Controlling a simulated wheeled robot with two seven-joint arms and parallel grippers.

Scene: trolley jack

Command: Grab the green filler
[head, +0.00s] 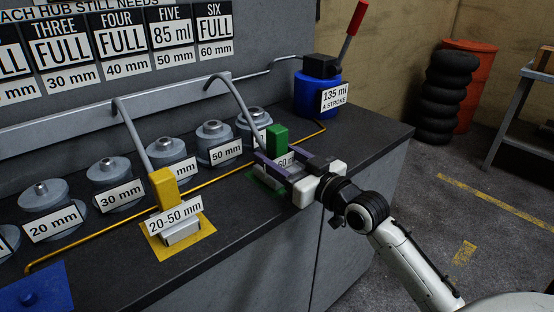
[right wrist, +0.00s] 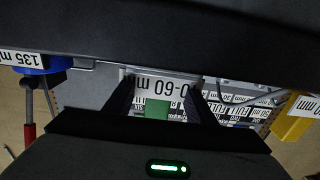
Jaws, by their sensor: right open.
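The green filler (head: 277,137) stands on the dark bench top, its green block upright, with a hose rising behind it. Its white label is partly hidden in the head view and reads "0-60 mm" upside down in the right wrist view, beside the green block (right wrist: 157,110). My right gripper (head: 276,151) is open, its two fingers reaching in from the right, one on each side of the filler. In the right wrist view the fingers (right wrist: 163,92) flank the label; contact cannot be told. My left gripper is not in view.
A yellow filler (head: 165,188) labelled 20-50 mm stands on a yellow mat to the left. Grey hubs with size labels (head: 122,195) line the bench behind a yellow pipe. A blue pump (head: 312,92) with a red-handled lever stands at the back right.

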